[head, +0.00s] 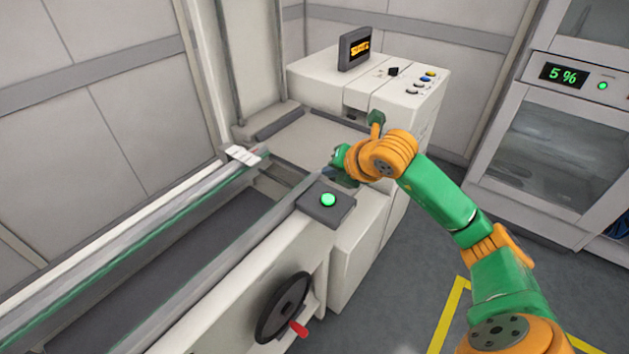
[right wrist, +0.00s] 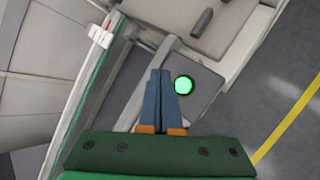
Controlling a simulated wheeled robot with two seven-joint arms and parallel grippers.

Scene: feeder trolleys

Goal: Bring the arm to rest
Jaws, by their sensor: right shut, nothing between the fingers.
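My right arm (head: 450,205), green and orange, reaches in from the lower right in the head view. Its gripper (head: 331,172) is above the machine's near rail, just behind the grey box with the lit green button (head: 328,200). In the right wrist view the two blue fingers (right wrist: 160,73) lie side by side, shut and empty. The green button (right wrist: 183,85) shows just right of the fingertips there. I cannot tell whether the fingers touch the box. My left gripper is in neither view.
A trolley with two long rails (head: 130,230) runs to the lower left, with a black handwheel (head: 283,308) on its side. A white console (head: 400,95) with a small screen (head: 354,48) stands behind. A cabinet (head: 560,130) reading 5 % is right. Grey floor (head: 400,260) is clear between.

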